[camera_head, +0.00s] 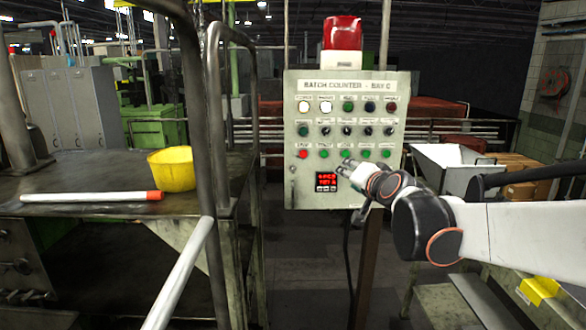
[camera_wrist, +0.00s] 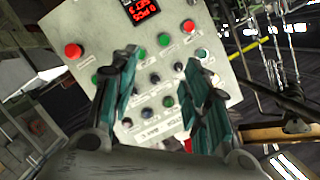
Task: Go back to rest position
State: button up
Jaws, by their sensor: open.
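My gripper (camera_head: 350,170) is open and empty in front of the lower part of the batch counter panel (camera_head: 345,90) in the head view. The arm reaches in from the right. In the wrist view my gripper's two fingers (camera_wrist: 160,100) stand apart, with the panel (camera_wrist: 70,20) and its buttons and knobs behind them, seen tilted and upside down. I cannot tell whether the fingers touch the panel.
A red beacon (camera_head: 342,33) tops the panel. At left, a dark metal bench (camera_head: 90,170) carries a yellow bucket (camera_head: 172,169) and a white rod with an orange end (camera_head: 92,196). Metal posts stand between bench and panel. A white hopper (camera_head: 455,165) stands at right, behind my arm.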

jog(key=s+d+f+n+g+h+b, duration=0.1)
jog(key=s+f+b, duration=0.5)
jog(key=s+f, duration=0.9)
jog(key=s+d+f+n+g+h+b, duration=0.1)
jog(key=s+f+n+g+b, duration=0.4)
jog(key=s+f, duration=1)
jog(key=s+d+g+b, duration=0.1)
jog(key=s+g, duration=0.1)
jog(key=s, duration=0.4)
jog(key=shift+s+d+f+n+b, duration=0.2)
jog(key=shift+d+n+b, duration=0.15)
jog(key=shift+n, duration=0.05)
jog(key=shift+c, duration=0.2)
